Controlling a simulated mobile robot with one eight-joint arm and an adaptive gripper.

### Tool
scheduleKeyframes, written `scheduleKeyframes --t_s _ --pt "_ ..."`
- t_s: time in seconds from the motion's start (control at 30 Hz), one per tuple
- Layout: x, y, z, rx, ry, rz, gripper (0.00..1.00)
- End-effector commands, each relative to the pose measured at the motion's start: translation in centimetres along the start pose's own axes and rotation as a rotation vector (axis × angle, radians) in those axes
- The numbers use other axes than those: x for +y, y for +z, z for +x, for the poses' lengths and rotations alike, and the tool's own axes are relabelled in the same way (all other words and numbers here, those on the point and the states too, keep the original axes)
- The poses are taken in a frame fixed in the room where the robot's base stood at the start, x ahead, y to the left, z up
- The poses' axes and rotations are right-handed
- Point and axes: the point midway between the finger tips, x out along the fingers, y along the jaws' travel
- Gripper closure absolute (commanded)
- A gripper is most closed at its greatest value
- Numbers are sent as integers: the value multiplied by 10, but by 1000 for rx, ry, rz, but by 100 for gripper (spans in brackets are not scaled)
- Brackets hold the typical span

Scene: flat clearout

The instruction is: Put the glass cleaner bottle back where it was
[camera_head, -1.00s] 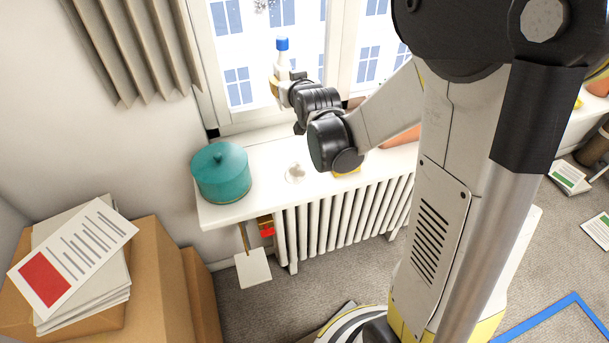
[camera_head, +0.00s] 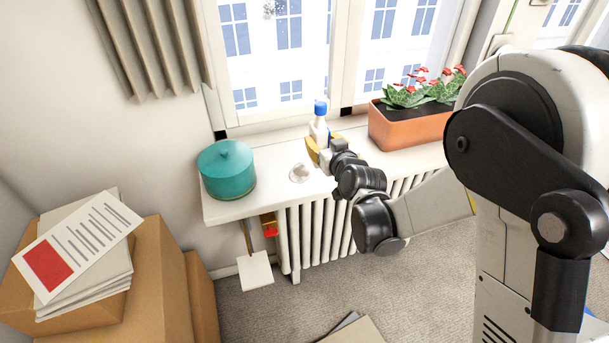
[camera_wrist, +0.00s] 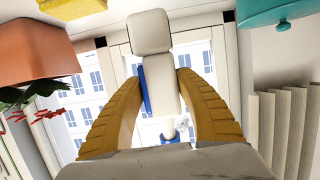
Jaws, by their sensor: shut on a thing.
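The glass cleaner bottle (camera_head: 319,128), white with a blue top, is upright above the back of the windowsill (camera_head: 275,157), close to the window. My gripper (camera_head: 319,150), with yellow fingers, is shut on it. In the wrist view the white bottle (camera_wrist: 155,60) lies between the two yellow fingers (camera_wrist: 160,105). The gripper hides the bottle's lower part in the head view, so I cannot tell whether its base touches the sill.
A teal lidded pot (camera_head: 227,170) stands left on the sill, with a small whitish object (camera_head: 299,173) beside it. A terracotta planter (camera_head: 405,127) with red flowers stands to the right. A yellow object (camera_wrist: 58,8) shows in the wrist view. A radiator (camera_head: 320,235) is below.

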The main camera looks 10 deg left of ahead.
Motion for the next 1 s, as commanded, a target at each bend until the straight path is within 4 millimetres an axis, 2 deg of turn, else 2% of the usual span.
scheduleKeyframes --t_s 0.03,0.2,0.4,0.57,0.83,1.0 --pt "-13 8 9 1 -5 -4 71" --pt "-52 28 34 2 -5 -5 71" --pt "-82 41 54 1 -2 -2 71" --pt "-88 46 59 2 1 0 71" --pt "-88 82 69 1 1 0 71" --pt "-88 81 69 1 1 0 71"
